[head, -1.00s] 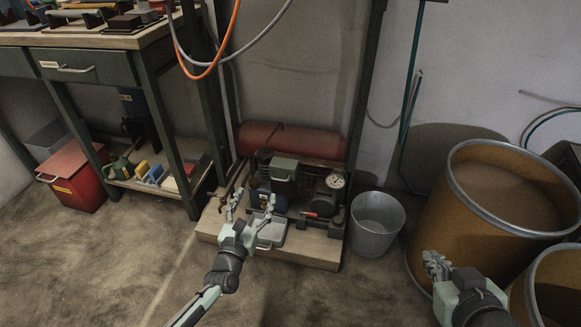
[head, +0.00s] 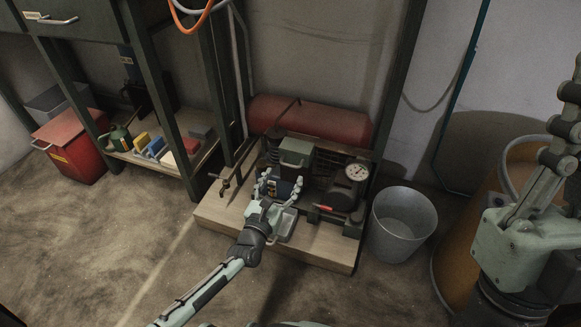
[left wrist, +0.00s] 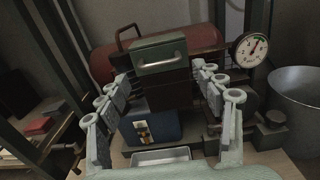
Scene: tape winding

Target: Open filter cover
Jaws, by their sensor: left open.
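A dark green block with a silver handle (head: 296,153), which looks like the filter cover, sits shut on top of a dark box on the compressor. It also shows in the left wrist view (left wrist: 159,54), upright and beyond my fingers. My left gripper (head: 281,184) is open and empty, in front of and below the cover, apart from it. In the left wrist view its fingers (left wrist: 162,95) spread either side of a blue box with a label (left wrist: 151,127). My right gripper (head: 570,122) is raised at the right edge, partly cut off; its opening is unclear.
A red tank (head: 312,120) lies behind the compressor and a pressure gauge (head: 357,172) stands right of the cover. A metal tray (head: 287,224) lies in front on the wooden base (head: 325,247). A grey bucket (head: 402,225) stands at right. The floor at left is clear.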

